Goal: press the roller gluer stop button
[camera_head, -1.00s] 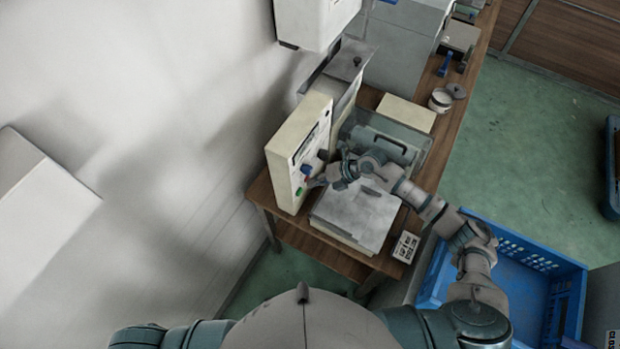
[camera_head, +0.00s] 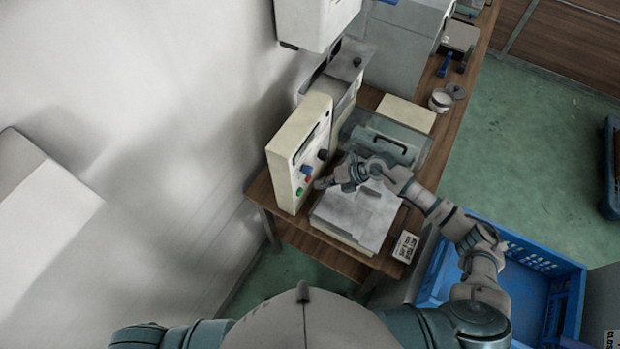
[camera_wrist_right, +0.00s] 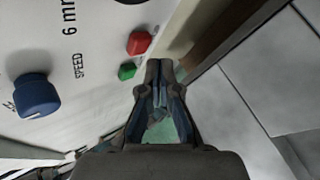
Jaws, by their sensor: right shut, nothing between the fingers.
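The roller gluer's cream control panel (camera_head: 290,150) stands upright against the wall on the table. A blue knob (camera_wrist_right: 37,96) is at left in the wrist view. My right gripper (camera_head: 319,184) is shut and empty, a little off the panel face. In the wrist view its fingertips (camera_wrist_right: 159,66) appear just beside the red and green buttons. My left gripper is not in view.
A blue crate (camera_head: 530,257) stands under my right arm.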

